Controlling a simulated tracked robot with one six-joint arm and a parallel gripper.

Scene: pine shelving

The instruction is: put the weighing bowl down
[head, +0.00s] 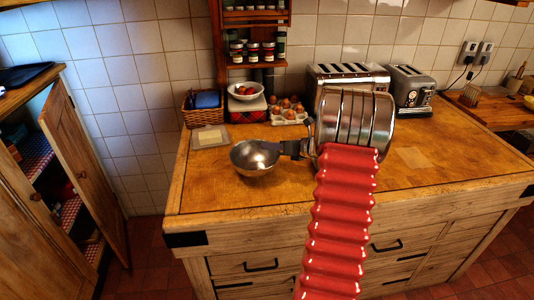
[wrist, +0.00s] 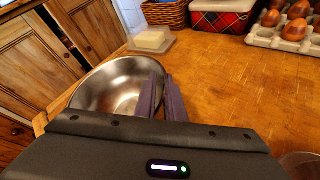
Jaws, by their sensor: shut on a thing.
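The weighing bowl (head: 250,156) is a shiny round metal bowl over the left part of the wooden worktop (head: 225,194). My gripper (head: 283,148) comes in from the right and is shut on its right rim. In the wrist view the bowl (wrist: 108,88) lies left of the two dark fingers (wrist: 162,88), which pinch its rim. The bowl looks roughly level and empty. Its underside is hidden, so I cannot tell whether it touches the wood.
A butter dish (head: 209,137), wicker basket (head: 203,112), tartan tin (head: 247,110) and egg tray (head: 289,113) stand behind the bowl. Toasters (head: 410,88) stand at the back right. The worktop in front of the bowl is clear. An open cupboard door (head: 82,165) is at left.

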